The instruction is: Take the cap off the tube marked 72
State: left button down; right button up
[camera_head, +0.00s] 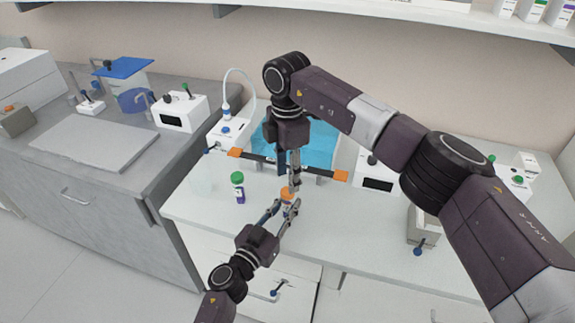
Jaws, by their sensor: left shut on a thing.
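A tube with an orange cap (287,194) is at the middle of the bench, mostly hidden by my grippers. My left gripper (287,209) comes in from below and is shut around this tube, just under the cap. My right gripper (294,188) points straight down from above, its fingertips right at the orange cap. Whether its fingers touch or grip the cap cannot be told. A second tube (238,187) with a green cap and a purple-marked body stands upright to the left. No number can be read on either tube.
A dark bar with orange ends (341,176) lies behind the grippers, before a blue panel (318,140). White instruments stand around, one with a curved hose (228,128). A grey box (423,228) is at the right. The bench front right of the tubes is clear.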

aim_at(288, 193)
jog(key=shift+f, duration=2.25)
